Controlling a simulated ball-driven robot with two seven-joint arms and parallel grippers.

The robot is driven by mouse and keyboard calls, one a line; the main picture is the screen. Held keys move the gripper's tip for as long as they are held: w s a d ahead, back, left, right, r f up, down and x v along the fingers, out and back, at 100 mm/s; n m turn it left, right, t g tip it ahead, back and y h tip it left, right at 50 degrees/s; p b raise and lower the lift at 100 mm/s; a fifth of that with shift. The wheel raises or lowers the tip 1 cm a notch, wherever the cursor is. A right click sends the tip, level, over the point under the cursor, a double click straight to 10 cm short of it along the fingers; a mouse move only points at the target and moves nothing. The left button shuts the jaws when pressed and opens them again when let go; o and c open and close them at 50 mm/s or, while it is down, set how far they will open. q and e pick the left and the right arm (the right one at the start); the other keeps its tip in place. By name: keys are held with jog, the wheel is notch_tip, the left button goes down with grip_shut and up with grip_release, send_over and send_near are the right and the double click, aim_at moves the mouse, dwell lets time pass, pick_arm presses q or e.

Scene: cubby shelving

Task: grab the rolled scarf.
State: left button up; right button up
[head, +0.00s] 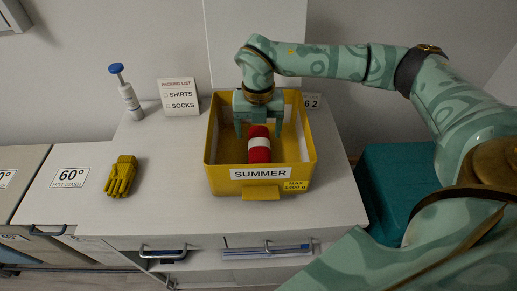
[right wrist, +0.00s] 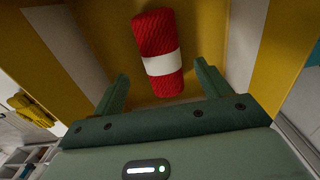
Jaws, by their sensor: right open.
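The rolled scarf (head: 259,148) is red with a white band around its middle. It lies inside the yellow bin labelled SUMMER (head: 262,188). My right gripper (head: 258,130) is open, pointing down into the bin over the far end of the scarf. In the right wrist view the scarf (right wrist: 158,52) lies beyond the two spread fingers of the gripper (right wrist: 162,85), roughly in line with the gap between them. The fingers do not close on it. My left gripper is not in view.
Yellow gloves (head: 121,176) lie on the white counter left of the bin. A blue-topped pump bottle (head: 126,92) and a packing list card (head: 179,97) stand behind them. A teal box (head: 393,185) is right of the counter.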

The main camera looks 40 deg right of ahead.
aim_at(259, 142)
notch_tip(259, 142, down, 5)
jog(key=shift+s+f+b, duration=0.1)
jog(key=shift+f+b, duration=0.05)
jog(key=shift+b, duration=0.6)
jog(key=shift+c, duration=0.3)
jog(key=c, duration=1)
jog(key=shift+c, duration=0.2)
